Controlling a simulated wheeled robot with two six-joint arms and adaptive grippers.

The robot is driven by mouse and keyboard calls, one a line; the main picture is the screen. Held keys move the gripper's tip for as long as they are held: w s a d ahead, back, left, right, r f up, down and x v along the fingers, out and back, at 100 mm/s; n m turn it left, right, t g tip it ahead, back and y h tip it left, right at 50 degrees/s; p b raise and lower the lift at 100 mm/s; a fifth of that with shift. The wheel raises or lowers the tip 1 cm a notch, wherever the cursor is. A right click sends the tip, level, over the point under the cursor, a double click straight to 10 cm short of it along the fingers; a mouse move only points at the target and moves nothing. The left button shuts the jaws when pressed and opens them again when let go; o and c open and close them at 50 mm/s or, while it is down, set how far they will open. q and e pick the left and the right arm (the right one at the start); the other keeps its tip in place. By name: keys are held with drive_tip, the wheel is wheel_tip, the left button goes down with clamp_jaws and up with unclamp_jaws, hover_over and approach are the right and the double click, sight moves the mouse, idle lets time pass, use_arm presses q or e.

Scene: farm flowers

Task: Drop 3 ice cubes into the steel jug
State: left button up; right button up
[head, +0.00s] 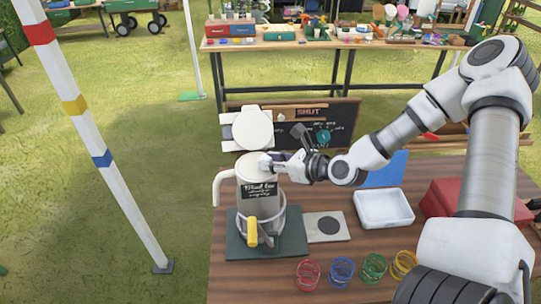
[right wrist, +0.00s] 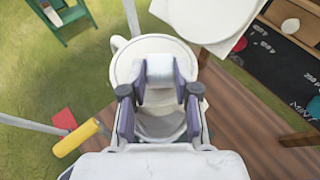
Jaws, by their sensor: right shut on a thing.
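My right gripper (head: 275,163) is at the jug's top. My left gripper is out of view.
A white tray (head: 384,209) lies right of the jug, beside a red box (head: 445,198). A grey plate with a dark disc (head: 328,226) lies between jug and tray. Several coloured wire coils (head: 341,270) line the front. A blackboard (head: 340,120) stands behind.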

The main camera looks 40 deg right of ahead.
sight(270, 160)
drive_tip(key=shift+f+x, duration=0.2)
drive_tip(key=shift+x, duration=0.8)
drive_tip(key=o, duration=0.9)
drive_tip(key=shift+v, duration=0.85)
drive_tip(key=shift+o, duration=0.2)
drive_tip(key=shift+w+f, duration=0.15)
drive_tip(key=shift+w, duration=0.15)
drive_tip(key=shift+w+a, duration=0.1)
drive_tip(key=shift+w, duration=0.05)
wheel_tip(270, 160, up, 10)
drive_tip(key=shift+r, duration=0.1)
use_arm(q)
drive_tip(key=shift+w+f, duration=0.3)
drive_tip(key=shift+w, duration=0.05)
